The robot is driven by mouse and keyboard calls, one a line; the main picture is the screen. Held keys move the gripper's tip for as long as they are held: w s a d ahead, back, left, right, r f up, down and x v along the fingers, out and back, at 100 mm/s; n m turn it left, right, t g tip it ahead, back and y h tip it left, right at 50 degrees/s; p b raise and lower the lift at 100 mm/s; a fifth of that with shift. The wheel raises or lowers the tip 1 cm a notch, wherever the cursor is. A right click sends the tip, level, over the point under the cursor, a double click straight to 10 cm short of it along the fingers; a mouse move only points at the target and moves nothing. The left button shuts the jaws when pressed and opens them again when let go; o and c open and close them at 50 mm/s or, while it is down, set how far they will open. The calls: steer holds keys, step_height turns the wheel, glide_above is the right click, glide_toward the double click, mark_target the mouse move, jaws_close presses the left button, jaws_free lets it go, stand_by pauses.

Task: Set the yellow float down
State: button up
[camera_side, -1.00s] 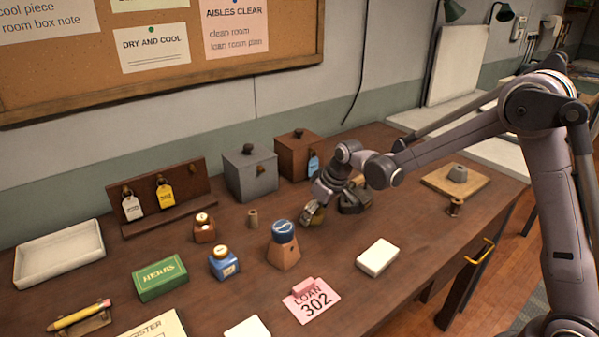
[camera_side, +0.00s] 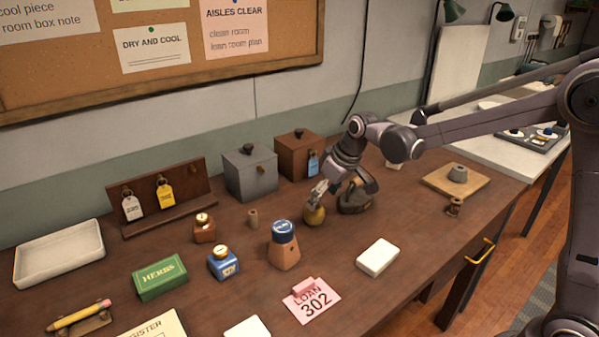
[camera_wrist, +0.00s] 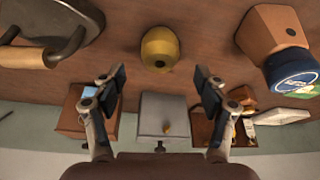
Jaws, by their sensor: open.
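The yellow float (camera_side: 314,215) is a small rounded, dull yellow piece with a dark opening on top. It stands on the brown table between the blue-topped wooden bottle and a dark iron-like object with a handle. In the wrist view the float (camera_wrist: 160,48) is ahead of and between the fingers, apart from both. My gripper (camera_side: 322,192) is open and empty, just above and behind the float in the side view. Both spread fingers of my gripper (camera_wrist: 160,85) show in the wrist view.
The blue-topped bottle (camera_side: 284,250) stands left of the float, and the dark handled object (camera_side: 354,200) close on its right. A grey box (camera_side: 250,175) and brown box (camera_side: 296,155) stand behind. A white block (camera_side: 377,258) lies in front, with bare table between.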

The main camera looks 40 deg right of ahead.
steer(key=s+r+m+t, duration=0.1)
steer(key=s+r, duration=0.7)
steer(key=s, duration=0.3)
steer(key=s+f+m+t+h, duration=0.1)
steer(key=s+f, duration=0.2)
steer(key=s, duration=0.9)
steer(key=shift+d+f+t, duration=0.2)
steer(key=shift+t, duration=0.2)
